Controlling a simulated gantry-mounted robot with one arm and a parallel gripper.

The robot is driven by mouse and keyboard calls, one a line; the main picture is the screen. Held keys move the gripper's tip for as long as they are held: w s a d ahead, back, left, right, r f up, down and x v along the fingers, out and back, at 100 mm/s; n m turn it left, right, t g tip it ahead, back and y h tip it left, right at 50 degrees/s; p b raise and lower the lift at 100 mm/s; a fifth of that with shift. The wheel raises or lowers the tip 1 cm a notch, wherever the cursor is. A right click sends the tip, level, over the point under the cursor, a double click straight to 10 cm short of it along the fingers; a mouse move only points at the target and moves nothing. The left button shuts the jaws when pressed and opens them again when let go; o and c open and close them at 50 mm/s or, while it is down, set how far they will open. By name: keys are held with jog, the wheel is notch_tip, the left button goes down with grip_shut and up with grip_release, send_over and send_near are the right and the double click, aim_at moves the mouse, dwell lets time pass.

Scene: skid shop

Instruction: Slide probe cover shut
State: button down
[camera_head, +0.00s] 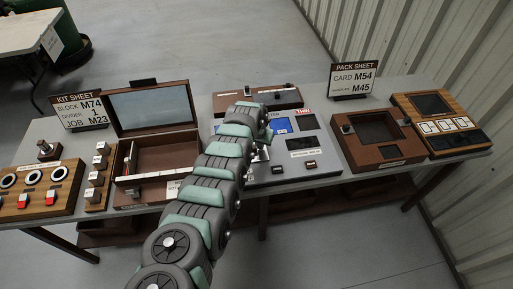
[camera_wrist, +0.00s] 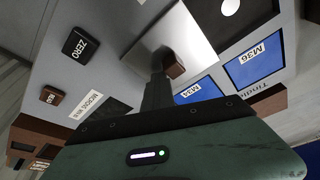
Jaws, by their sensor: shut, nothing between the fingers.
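In the wrist view a shiny metal plate (camera_wrist: 188,36) with a small brown knob (camera_wrist: 174,66) lies on the grey console; it appears to be the probe cover. My gripper (camera_wrist: 158,88) is shut, its dark fingertips close beside the knob. I cannot tell whether they touch it. Nothing shows between the fingers. In the head view my arm hides the left part of the grey console (camera_head: 270,174) and most of the plate, so how far the cover stands open is unclear.
The console has a ZERO button (camera_wrist: 80,44), a brown button (camera_wrist: 50,96) and blue displays labelled M24 (camera_wrist: 197,92) and M36 (camera_wrist: 254,62). An open lidded wooden box (camera_head: 125,199) stands left; a brown framed tray (camera_head: 350,153) stands right. A wooden panel (camera_head: 411,104) is at far right.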

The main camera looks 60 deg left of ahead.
jog(key=shift+s+a+p, duration=0.2)
jog(key=shift+s+p, duration=0.5)
jog(key=shift+s, duration=0.3)
jog(key=shift+s+a+p, duration=0.2)
jog(key=shift+s+p, duration=0.25)
jog(key=shift+p, duration=0.1)
jog(key=shift+s+a+p, duration=0.25)
jog(key=shift+s+p, duration=0.45)
jog(key=shift+s, duration=0.45)
